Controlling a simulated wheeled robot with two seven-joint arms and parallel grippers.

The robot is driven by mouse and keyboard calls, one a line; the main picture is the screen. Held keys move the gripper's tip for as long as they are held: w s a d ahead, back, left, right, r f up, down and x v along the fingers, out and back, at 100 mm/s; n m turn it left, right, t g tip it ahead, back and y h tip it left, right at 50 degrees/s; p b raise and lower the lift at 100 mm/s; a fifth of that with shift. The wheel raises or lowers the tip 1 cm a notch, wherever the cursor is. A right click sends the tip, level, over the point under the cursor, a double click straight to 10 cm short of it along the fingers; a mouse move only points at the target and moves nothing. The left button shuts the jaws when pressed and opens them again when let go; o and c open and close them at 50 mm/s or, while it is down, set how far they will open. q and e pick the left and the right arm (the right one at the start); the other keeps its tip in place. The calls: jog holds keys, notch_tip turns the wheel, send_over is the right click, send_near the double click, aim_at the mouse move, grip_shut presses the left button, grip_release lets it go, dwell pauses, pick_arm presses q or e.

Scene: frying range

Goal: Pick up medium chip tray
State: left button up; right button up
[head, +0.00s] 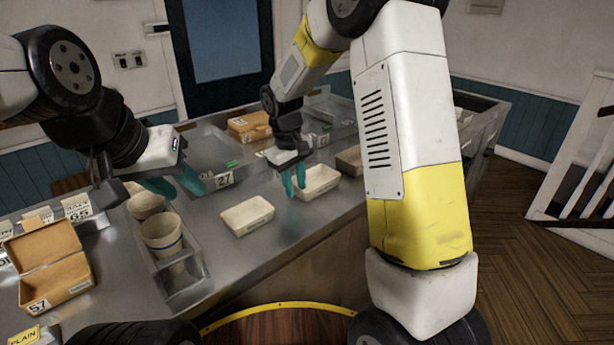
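I cannot tell by label which is the medium one. My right gripper (294,184) points down at the left end of the middle tray. Its teal fingers show a gap between them; whether they touch the tray wall is unclear. My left gripper (173,185) is open and empty above the counter, left of the front tray.
A metal holder (185,285) with paper cups (162,236) stands at the front left. An open cardboard box (50,262) marked 57 is at far left. Bare counter surrounds the front tray.

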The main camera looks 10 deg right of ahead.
jog(key=shift+f, duration=0.5)
grip_shut()
